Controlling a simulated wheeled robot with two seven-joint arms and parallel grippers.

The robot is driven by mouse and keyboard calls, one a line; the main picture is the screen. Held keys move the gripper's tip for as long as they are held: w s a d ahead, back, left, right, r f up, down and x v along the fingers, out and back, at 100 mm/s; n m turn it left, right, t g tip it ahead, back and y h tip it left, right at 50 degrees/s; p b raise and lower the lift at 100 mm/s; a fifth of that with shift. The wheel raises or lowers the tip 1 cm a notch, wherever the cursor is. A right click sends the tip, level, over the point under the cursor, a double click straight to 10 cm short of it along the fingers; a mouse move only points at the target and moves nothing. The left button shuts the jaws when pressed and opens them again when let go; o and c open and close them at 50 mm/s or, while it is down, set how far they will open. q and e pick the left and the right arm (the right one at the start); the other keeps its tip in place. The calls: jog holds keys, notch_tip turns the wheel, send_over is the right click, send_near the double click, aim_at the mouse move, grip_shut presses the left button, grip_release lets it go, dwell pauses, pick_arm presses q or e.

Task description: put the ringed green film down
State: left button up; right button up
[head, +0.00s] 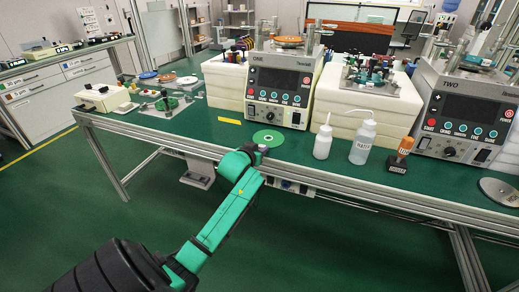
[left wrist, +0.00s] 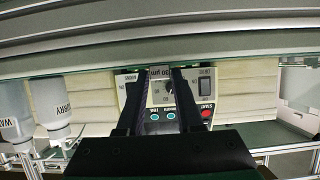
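The green film (head: 268,137) is a flat disc with a white ring at its middle, in front of machine ONE (head: 278,98). My left gripper (head: 261,149) reaches it from the table's front edge and meets a small grey block at its near side. The disc is not clear in that view. I cannot tell whether it touches the green tabletop (head: 215,138). My right gripper is not in view.
Two white bottles (head: 322,140) (head: 362,142) and an orange-topped stamp (head: 402,152) stand to the right, before machine TWO (head: 465,115). A yellow strip (head: 229,121) lies left of the film. Discs and fixtures (head: 165,103) sit farther left. The tabletop between is clear.

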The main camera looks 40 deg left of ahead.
pick_arm(q)
jog(key=shift+o, duration=1.2)
jog(key=shift+r, duration=0.15)
jog(key=p+v, duration=0.1)
jog(key=v, duration=1.1)
notch_tip(320, 180, down, 20)
jog(key=d+m+g+h, duration=0.1)
jog(key=d+g+h, duration=0.1)
jog(key=g, duration=0.1)
jog(key=s+d+f+m+g+h, duration=0.1)
jog(key=s+d+f+g, duration=0.15)
jog(key=s+f, duration=0.45)
jog(key=s+d+f+m+g, duration=0.1)
jog(key=s+d+f, duration=0.15)
jog(key=f, duration=0.85)
jog(key=s+d+f+m+g, duration=0.1)
jog(key=s+d+f, duration=0.1)
jog(key=s+f, duration=0.3)
jog(key=s+d+f+m+g+h, duration=0.1)
jog(key=s+f, duration=0.4)
jog(key=s, duration=0.7)
jog(key=s+d+f+m+g, duration=0.1)
jog(key=s+d+f+g, duration=0.2)
jog(key=s, duration=0.5)
notch_tip(320, 180, down, 3)
jog(key=shift+s+d+r, duration=0.1)
jog(key=shift+s+d, duration=0.05)
jog(key=shift+d, duration=0.4)
